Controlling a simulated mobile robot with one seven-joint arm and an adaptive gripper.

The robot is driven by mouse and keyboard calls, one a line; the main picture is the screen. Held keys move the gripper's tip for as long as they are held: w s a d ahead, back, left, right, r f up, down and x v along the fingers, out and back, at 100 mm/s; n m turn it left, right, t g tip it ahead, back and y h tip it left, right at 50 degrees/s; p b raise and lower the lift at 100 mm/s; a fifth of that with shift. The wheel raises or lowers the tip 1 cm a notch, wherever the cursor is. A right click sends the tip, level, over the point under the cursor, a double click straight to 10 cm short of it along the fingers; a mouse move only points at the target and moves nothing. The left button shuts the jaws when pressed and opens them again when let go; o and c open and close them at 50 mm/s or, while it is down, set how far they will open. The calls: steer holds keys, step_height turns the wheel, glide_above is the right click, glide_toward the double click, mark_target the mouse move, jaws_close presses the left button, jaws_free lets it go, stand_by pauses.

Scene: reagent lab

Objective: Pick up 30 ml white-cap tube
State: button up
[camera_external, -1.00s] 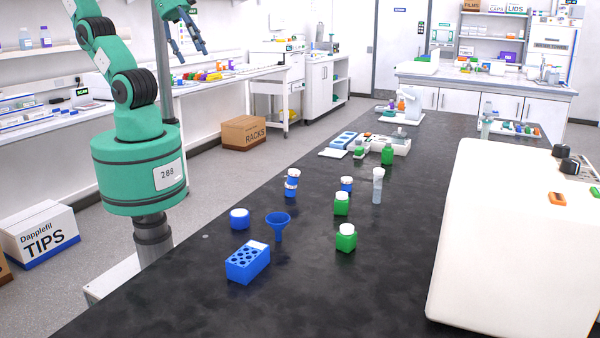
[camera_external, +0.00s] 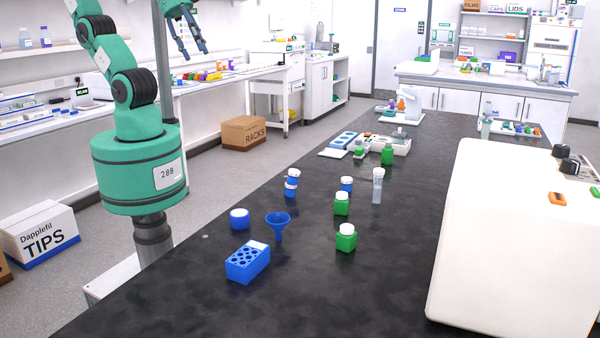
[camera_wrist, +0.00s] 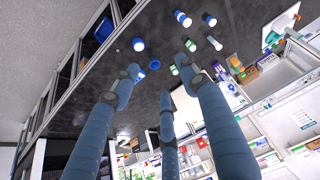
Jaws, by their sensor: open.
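The white-cap tube (camera_external: 377,187) is a slim translucent tube standing upright on the dark bench, right of the small bottles. It appears to show in the wrist view as a pale tube (camera_wrist: 215,43) beyond the fingertips. My gripper (camera_external: 195,46) is at the top left of the external view, high and far from the tube, with its fingers spread. In the wrist view my gripper (camera_wrist: 160,78) has three blue-grey fingers apart with nothing held between them.
Near the tube stand green bottles (camera_external: 341,206) (camera_external: 346,240) and a blue bottle (camera_external: 347,184). Further left are stacked blue containers (camera_external: 292,184), a blue jar (camera_external: 240,219), a funnel (camera_external: 278,226) and a blue rack (camera_external: 248,263). A large white machine (camera_external: 510,240) fills the right side.

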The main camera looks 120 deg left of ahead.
steer(key=w+a+r+g+p, duration=0.1)
steer(key=w+r, duration=0.2)
steer(key=w, duration=0.7)
steer(key=n+g+p, duration=0.5)
steer(key=n+p, duration=0.1)
steer(key=p, duration=0.2)
glide_above(379, 169)
step_height(379, 169, down, 32)
steer(key=shift+s+d+f, duration=0.1)
steer(key=shift+f, duration=0.45)
steer(key=shift+f, duration=4.3)
